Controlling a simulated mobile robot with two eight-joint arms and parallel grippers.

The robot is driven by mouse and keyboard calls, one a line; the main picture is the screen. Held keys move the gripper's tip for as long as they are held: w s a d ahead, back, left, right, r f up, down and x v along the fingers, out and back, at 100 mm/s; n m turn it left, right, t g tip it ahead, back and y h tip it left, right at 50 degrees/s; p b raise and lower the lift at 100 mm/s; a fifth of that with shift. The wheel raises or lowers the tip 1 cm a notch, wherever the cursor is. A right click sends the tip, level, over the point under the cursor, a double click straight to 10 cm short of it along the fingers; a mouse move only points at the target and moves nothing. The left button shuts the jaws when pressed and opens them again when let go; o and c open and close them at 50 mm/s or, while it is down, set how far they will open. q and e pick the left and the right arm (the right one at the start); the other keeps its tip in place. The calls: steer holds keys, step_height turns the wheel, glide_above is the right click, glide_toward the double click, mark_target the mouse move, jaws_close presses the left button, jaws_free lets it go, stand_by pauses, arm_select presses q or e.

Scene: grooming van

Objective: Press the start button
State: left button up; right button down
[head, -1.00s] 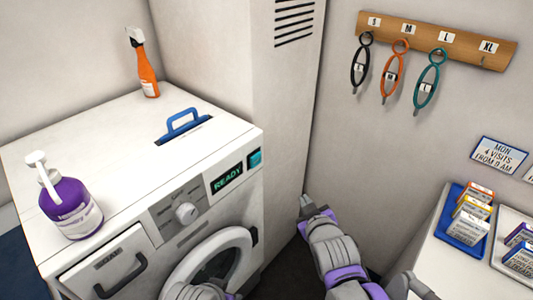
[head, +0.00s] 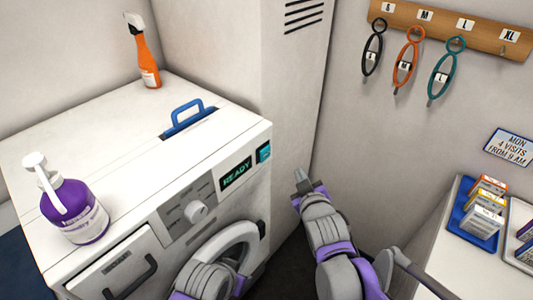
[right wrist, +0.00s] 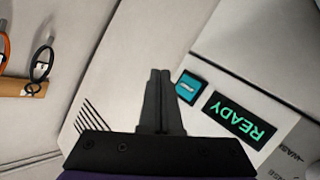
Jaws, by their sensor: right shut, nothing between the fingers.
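The start button is a teal square (head: 263,153) on the washing machine's front panel, right of the dark display (head: 236,175) reading READY in green. My right gripper (head: 299,175) is shut and empty, to the right of the button and slightly lower in the head view, with a gap between. In the right wrist view, the shut fingertips (right wrist: 160,75) appear just left of the button (right wrist: 189,87), and the display (right wrist: 239,115) lies beyond it. Whether the fingers are level with the panel is unclear. Part of my left arm shows low in the head view; its fingers do not.
The washing machine (head: 120,135) carries a purple pump bottle (head: 75,212), an orange spray bottle (head: 147,60) and a blue handle (head: 188,118). A vented cabinet (head: 285,80) stands behind. A counter with a blue tray (head: 456,221) of boxes is at right.

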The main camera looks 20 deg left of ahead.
mark_target(265, 153)
arm_select(q)
steer(key=shift+w+r+p, duration=0.3)
steer(key=shift+r+p, duration=0.35)
steer(key=shift+r, duration=0.25)
steer(key=shift+w+r+p, duration=0.25)
steer(key=shift+r+p, duration=0.45)
steer(key=shift+r, duration=0.2)
steer(key=shift+w+r+p, duration=0.3)
steer(key=shift+r+p, duration=0.35)
steer(key=shift+r, duration=0.25)
arm_select(e)
steer(key=w+a, duration=0.3)
steer(key=a, duration=0.5)
arm_select(q)
steer(key=shift+r, duration=0.1)
arm_select(e)
steer(key=shift+a, duration=0.15)
arm_select(q)
steer(key=shift+w+r, duration=0.1)
arm_select(e)
steer(key=shift+w+a, duration=0.15)
steer(key=shift+a, duration=0.1)
